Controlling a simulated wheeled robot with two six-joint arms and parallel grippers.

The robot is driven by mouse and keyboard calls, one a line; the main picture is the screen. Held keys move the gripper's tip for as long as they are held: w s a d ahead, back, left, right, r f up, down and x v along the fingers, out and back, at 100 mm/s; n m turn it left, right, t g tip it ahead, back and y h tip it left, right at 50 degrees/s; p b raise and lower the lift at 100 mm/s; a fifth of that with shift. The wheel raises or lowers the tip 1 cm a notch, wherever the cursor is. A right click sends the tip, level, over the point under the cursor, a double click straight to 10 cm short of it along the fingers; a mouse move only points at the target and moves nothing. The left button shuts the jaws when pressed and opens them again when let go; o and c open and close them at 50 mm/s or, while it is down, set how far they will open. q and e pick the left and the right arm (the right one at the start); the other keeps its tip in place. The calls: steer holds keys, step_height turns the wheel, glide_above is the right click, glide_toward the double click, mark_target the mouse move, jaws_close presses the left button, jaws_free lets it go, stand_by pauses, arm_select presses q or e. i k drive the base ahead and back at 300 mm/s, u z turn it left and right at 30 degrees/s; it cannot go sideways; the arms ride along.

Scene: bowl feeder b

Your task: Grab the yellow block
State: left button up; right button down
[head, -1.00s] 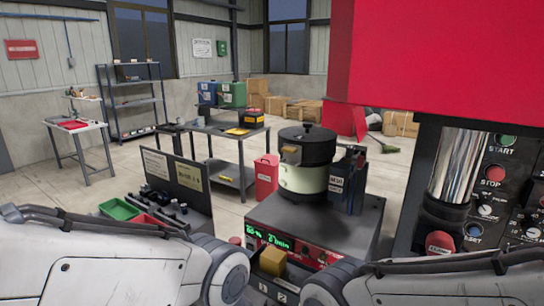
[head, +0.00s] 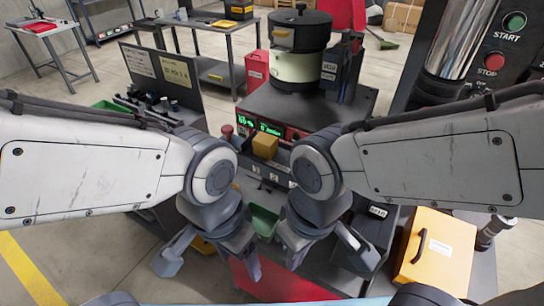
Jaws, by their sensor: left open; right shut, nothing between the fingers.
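The yellow block (head: 264,146) sits at the front of the feeder base (head: 255,105), just below its lit green display, between my two forearms in the head view. Its top and front show. My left gripper (head: 210,256) hangs open and empty, lower in the picture and to the left of the block. My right gripper (head: 330,256) is shut on nothing, lower and to the right of the block. Neither gripper touches the block.
The dark bowl feeder (head: 298,65) stands behind the block. A green bin (head: 264,222) shows between my grippers. An orange case (head: 436,248) with a black handle is at the right. A dark panel (head: 163,75) and a START/STOP control box (head: 500,50) flank the feeder.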

mark_target(265, 145)
steer(key=u, duration=1.8)
steer(key=i, duration=2)
steer(key=z, duration=3.25)
